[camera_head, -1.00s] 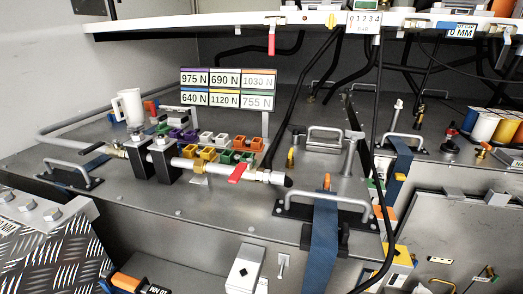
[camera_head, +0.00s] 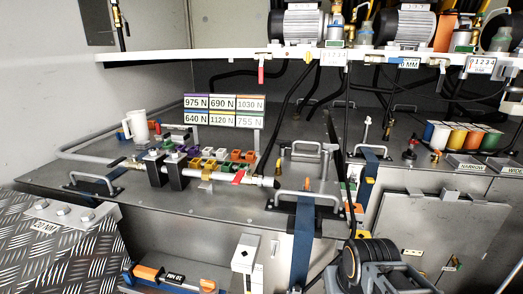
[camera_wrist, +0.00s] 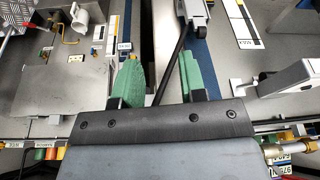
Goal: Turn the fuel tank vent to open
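In the head view a white pipe fitting (camera_head: 225,176) with a red lever (camera_head: 239,177) runs along the left tank top (camera_head: 150,190). No label marks which of these is the fuel tank vent. In the wrist view my gripper (camera_wrist: 158,78) is open, its two green fingers apart. A thin black hose (camera_wrist: 176,58) shows between them, but I cannot tell its depth. My gripper's fingers cannot be made out in the head view.
A sign board of force labels (camera_head: 223,110) and a white mug (camera_head: 136,125) stand on the left tank. A blue strap (camera_head: 302,240) crosses the tank front. The white shelf (camera_head: 200,54) with motors overhangs the back. Coloured spools (camera_head: 460,138) stand at the right.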

